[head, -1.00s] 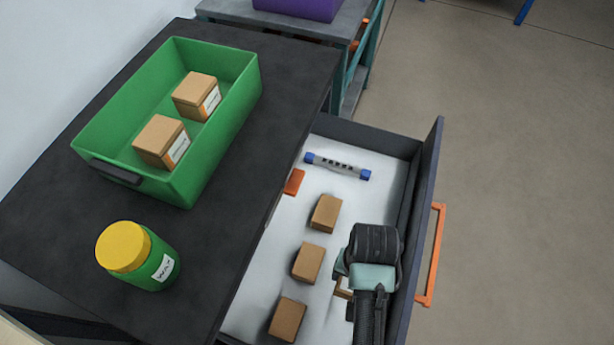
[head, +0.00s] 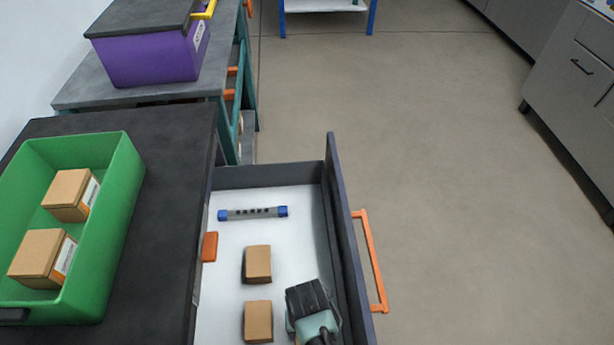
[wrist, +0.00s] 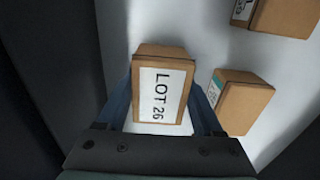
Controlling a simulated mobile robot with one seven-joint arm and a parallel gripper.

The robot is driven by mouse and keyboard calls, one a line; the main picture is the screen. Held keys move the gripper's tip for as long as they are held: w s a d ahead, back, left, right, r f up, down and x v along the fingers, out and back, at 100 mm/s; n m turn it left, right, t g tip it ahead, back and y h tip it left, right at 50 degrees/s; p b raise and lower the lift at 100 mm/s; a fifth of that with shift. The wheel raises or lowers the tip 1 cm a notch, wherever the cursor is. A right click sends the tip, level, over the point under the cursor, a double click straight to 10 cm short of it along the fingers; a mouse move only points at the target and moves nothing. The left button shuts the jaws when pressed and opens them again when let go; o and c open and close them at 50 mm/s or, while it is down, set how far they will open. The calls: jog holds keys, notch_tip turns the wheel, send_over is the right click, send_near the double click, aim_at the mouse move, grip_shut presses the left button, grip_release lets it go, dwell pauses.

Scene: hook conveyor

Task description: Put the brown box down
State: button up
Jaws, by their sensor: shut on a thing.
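My gripper (head: 316,314) is low inside the open drawer (head: 230,190), near its front panel. In the wrist view the fingers (wrist: 160,115) are shut on a brown box (wrist: 150,55), one on each side. Its label reads "LOT 26". Two other brown boxes, a far one (head: 257,263) and a nearer one (head: 258,321), lie in the drawer left of my gripper.
A blue-ended grey bar (head: 253,212) and an orange piece (head: 210,246) lie in the drawer. A green bin (head: 120,225) with two brown boxes stands on the dark top at left. A purple box (head: 150,58) is behind. The drawer's orange handle (head: 371,262) sticks out right.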

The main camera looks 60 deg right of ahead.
jog(key=shift+f, duration=0.2)
jog(key=shift+f, duration=0.15)
jog(key=o, duration=1.4)
jog(key=shift+o, duration=0.2)
notch_tip(320, 180, up, 12)
jog(key=p, duration=0.3)
jog(key=shift+r, duration=0.2)
